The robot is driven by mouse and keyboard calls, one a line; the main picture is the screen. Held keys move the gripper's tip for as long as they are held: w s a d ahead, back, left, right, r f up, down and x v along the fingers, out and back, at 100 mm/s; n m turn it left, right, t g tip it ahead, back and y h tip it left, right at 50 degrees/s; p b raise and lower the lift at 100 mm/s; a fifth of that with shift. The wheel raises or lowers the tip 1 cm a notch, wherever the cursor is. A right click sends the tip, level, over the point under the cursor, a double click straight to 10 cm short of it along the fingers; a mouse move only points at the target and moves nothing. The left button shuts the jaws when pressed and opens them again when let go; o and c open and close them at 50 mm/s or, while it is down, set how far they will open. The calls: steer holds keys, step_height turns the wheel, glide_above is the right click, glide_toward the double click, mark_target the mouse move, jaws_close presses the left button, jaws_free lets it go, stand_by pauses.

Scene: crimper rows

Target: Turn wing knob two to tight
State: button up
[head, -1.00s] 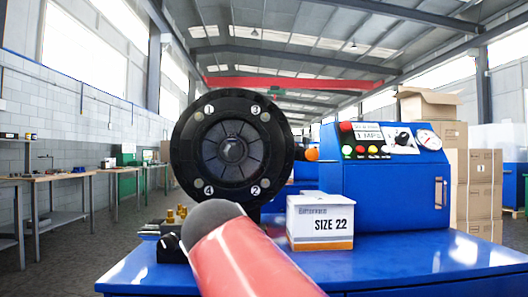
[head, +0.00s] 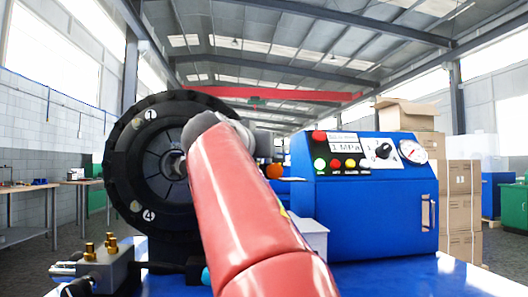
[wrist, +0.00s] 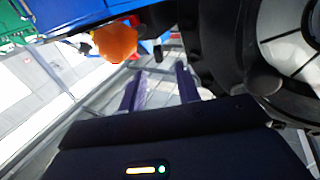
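The round black crimper head (head: 120,165) stands at left in the head view, with labels 1 (head: 150,114) and 4 (head: 148,215) showing on its face. Labels 2 and 3 and wing knob two are hidden behind my red arm. In the wrist view part of the black ring (wrist: 222,75) fills the right side. Small dark pegs show on it, but I cannot tell which is knob two. My gripper (wrist: 160,88) shows two fingers apart with nothing between them, left of the ring. In the head view the gripper is hidden by the arm.
An orange ball (head: 275,171) sits right of the head; it also shows in the wrist view (wrist: 115,42). The blue control box (head: 365,205) stands at right. A white box (head: 314,236) is partly hidden by my arm. Brass fittings (head: 110,243) are at the lower left.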

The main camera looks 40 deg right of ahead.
steer(key=p+x, duration=0.2)
steer(key=x, duration=0.5)
steer(key=shift+w+d, duration=0.15)
steer(key=shift+d, duration=0.05)
steer(key=shift+c, duration=0.4)
jaws_close()
